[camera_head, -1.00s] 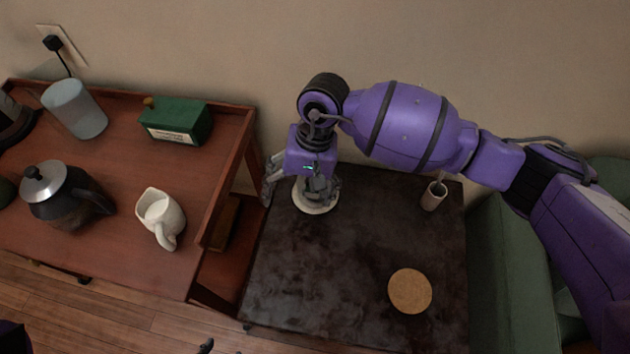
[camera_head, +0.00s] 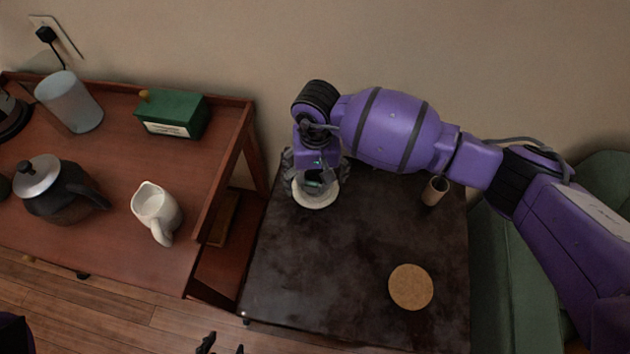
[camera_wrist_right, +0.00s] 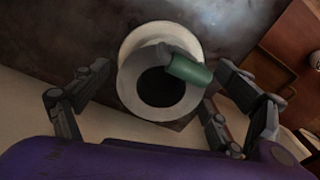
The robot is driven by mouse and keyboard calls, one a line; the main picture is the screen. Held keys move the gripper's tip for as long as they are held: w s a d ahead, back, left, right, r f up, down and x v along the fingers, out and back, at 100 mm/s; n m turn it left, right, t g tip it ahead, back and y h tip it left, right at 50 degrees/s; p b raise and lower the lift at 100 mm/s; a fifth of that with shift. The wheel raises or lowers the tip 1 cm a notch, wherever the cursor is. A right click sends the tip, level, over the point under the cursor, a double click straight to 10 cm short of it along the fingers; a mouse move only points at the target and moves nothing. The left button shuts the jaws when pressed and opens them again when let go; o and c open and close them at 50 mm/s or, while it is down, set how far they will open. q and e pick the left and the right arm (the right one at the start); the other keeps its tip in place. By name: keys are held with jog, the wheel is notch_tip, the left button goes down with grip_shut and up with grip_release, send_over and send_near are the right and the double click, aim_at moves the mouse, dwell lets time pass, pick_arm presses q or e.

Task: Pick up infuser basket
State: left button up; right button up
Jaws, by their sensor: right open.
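The infuser basket (camera_wrist_right: 160,88) appears in the right wrist view as a grey round cup with a dark hollow and a green tab at its rim. It sits over a white saucer (camera_wrist_right: 130,45), which also shows in the head view (camera_head: 316,202) near the back left of the dark table. My right gripper (camera_wrist_right: 163,70) is open, one finger on each side of the basket, with gaps visible. In the head view the right gripper (camera_head: 316,184) hides most of the basket. Only dark tips of my left gripper (camera_head: 222,346) show at the bottom edge.
The dark table (camera_head: 340,270) also holds a cork coaster (camera_head: 411,287) and a small brown cup (camera_head: 435,191). The wooden table on the left (camera_head: 110,180) bears a white pitcher (camera_head: 155,208), black kettle (camera_head: 55,190), green box (camera_head: 172,115) and frosted cup (camera_head: 70,102). A green seat (camera_head: 505,275) stands right.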

jog(key=c, duration=1.3)
jog(key=shift+o, duration=0.2)
jog(key=shift+r, duration=0.1)
